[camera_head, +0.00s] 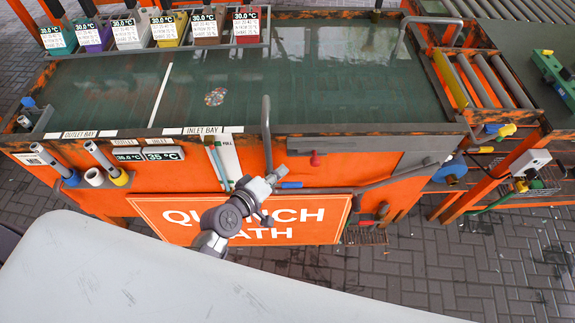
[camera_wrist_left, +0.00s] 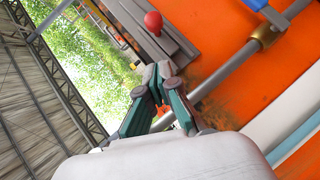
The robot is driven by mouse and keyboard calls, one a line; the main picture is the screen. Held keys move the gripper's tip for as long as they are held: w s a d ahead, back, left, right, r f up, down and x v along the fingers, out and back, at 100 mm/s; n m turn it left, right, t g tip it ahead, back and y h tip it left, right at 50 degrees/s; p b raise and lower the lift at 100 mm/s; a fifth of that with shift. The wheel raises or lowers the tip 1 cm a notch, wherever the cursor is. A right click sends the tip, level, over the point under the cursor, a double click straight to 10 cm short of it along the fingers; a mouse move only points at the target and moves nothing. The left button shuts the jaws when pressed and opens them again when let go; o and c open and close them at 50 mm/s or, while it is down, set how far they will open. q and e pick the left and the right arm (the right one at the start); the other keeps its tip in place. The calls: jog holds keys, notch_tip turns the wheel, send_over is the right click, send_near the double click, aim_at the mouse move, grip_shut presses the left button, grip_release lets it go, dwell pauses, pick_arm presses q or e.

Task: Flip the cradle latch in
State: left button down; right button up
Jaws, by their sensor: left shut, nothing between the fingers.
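My left gripper (camera_head: 272,179) is at the front of the orange quench bath, just left of a blue-sleeved handle (camera_head: 291,184). Its fingers are shut with nothing between them; in the left wrist view the fingertips (camera_wrist_left: 158,78) lie close to a grey rod (camera_wrist_left: 228,85), and I cannot tell if they touch it. A red knob (camera_head: 315,158) sits on the grey bracket to the upper right; the red knob also shows in the left wrist view (camera_wrist_left: 153,22). I cannot tell which part is the cradle latch. My right gripper is not in view.
The quench tank (camera_head: 300,75) holds dark green liquid. An upright grey bar (camera_head: 266,125) rises at its front edge. A quench bath sign (camera_head: 300,215) hangs below my gripper. A roller conveyor (camera_head: 495,80) stands at right. Paved floor (camera_head: 450,265) is open at lower right.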

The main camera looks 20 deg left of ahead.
pick_arm(q)
jog(key=shift+v, duration=1.95)
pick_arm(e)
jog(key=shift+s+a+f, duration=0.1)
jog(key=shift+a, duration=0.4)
pick_arm(q)
jog(key=shift+a+f, duration=0.1)
